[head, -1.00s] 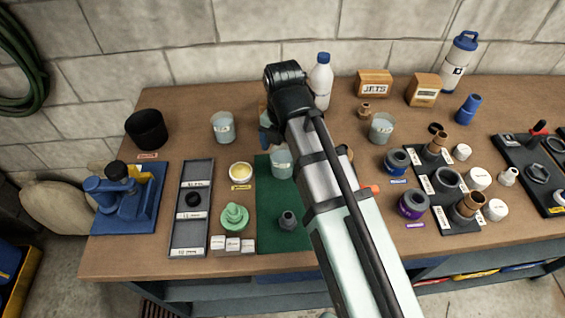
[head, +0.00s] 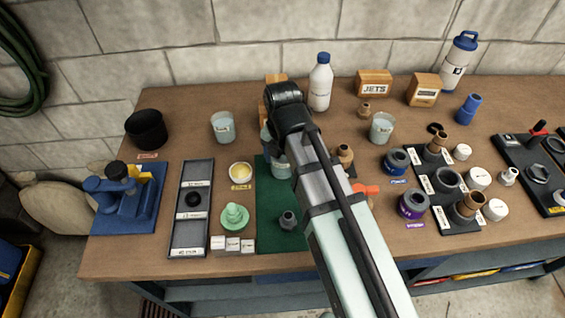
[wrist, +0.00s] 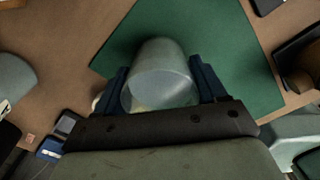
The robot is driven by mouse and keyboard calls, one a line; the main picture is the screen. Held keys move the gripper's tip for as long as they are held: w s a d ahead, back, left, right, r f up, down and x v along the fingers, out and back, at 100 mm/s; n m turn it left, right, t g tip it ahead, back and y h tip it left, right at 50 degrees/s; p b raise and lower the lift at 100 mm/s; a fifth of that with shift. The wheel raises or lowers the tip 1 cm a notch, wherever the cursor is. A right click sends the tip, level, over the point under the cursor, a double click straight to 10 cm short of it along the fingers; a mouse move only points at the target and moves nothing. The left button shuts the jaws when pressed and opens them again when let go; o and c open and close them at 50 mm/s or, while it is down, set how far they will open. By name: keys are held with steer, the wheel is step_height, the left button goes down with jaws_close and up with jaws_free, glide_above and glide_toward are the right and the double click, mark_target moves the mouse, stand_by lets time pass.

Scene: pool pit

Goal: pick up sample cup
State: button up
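The sample cup, a translucent pale grey cup (head: 281,172), stands on the green mat (head: 268,225) and is partly hidden by my arm in the head view. In the wrist view, the cup (wrist: 160,85) sits between the two dark blue fingers of my gripper (wrist: 162,80). One finger is on each side of it, close to its walls, and they look open around it. In the head view my gripper (head: 266,140) is mostly hidden behind my wrist, just at the cup.
Similar clear cups stand at left (head: 223,128) and right (head: 381,130). A white bottle (head: 320,84) stands behind my wrist. A yellow-filled dish (head: 241,173), a green part (head: 234,217) and a dark fitting (head: 288,219) are near. A brown fitting (head: 345,154) stands right of my arm.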

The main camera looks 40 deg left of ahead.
steer(key=c, duration=0.7)
steer(key=shift+o, duration=0.2)
steer(key=shift+r, duration=0.1)
